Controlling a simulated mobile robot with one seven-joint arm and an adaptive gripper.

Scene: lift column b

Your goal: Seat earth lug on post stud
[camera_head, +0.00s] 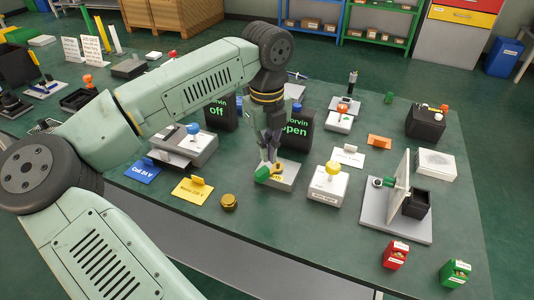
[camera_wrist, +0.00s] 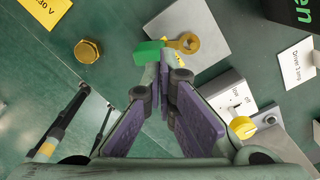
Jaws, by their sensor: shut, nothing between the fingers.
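The earth lug has a brass ring (camera_wrist: 189,43) and a green sleeve (camera_wrist: 149,51). It is at the left part of a grey plate (camera_wrist: 215,20), with the sleeve reaching past the plate's edge. In the head view the green sleeve (camera_head: 262,175) shows just below my gripper (camera_head: 267,162). My gripper (camera_wrist: 164,68) is shut and empty, its tips close beside the sleeve. I cannot tell whether they touch it. Something shows inside the ring's eye, but I cannot tell whether it is the post stud.
A brass hex nut (camera_head: 229,201) stands on the green table left of the plate. A box with a yellow knob (camera_head: 333,168) is to the right. Dark blocks (camera_head: 296,130) with green lettering stand behind. A yellow sign (camera_head: 192,190) is at left. The table's front edge is nearby.

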